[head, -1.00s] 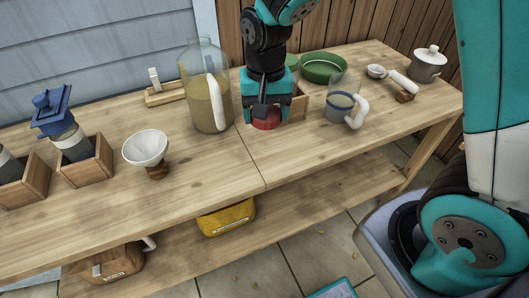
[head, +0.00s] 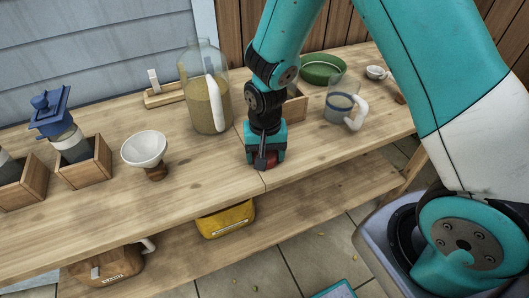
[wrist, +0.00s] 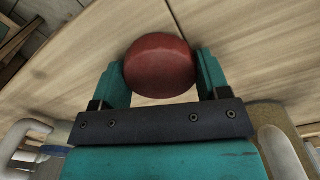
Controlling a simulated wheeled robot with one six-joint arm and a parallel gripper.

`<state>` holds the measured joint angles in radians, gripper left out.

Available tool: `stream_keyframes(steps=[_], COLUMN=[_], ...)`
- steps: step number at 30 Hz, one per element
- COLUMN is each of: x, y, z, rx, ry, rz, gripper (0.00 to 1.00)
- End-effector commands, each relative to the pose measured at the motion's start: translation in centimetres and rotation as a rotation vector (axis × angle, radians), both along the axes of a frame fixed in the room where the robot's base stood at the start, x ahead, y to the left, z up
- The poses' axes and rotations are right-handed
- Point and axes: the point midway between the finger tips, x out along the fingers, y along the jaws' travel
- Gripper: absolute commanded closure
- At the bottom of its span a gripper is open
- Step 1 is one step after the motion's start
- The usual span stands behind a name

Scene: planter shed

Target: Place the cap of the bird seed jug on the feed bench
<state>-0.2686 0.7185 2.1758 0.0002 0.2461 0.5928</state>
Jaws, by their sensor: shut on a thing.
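The red round cap (wrist: 160,66) is between the two teal fingers of my gripper (wrist: 162,75) in the wrist view, and the gripper is shut on it. In the head view my gripper (head: 265,160) is low over the front part of the feed bench (head: 205,185), and the cap (head: 270,161) shows only partly behind a finger. I cannot tell whether the cap touches the bench top. The bird seed jug (head: 208,100), clear with a white handle and seed inside, stands open-topped behind and left of my gripper.
A clear measuring jug (head: 340,103) and a green dish (head: 322,69) are to the right and back. Wooden boxes (head: 88,170) holding jars stand at the left. The bench's front edge is close; the top right of the gripper is clear.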

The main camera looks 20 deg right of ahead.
Motion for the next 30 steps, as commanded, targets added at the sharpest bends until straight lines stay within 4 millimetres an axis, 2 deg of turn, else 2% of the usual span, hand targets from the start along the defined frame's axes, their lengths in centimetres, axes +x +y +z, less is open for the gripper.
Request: stream_keyframes(steps=[4,5,6,8,14,19,30], x=[0.0,0.0,0.0,0.0,-0.1,0.0,0.1], y=[0.0,0.0,0.0,0.0,-0.1,0.0,0.0], z=[-0.4,-0.4,-0.3,-0.3,-0.3,0.9,8.7], rx=[0.000,0.000,0.000,-0.001,-0.002,0.000,0.001], ry=[0.001,0.000,0.000,0.001,0.002,-0.001,-0.004], rz=[0.000,0.000,0.000,0.000,-0.001,0.000,0.000], gripper=[0.61,0.26,0.17,0.05,0.05,0.05,0.05])
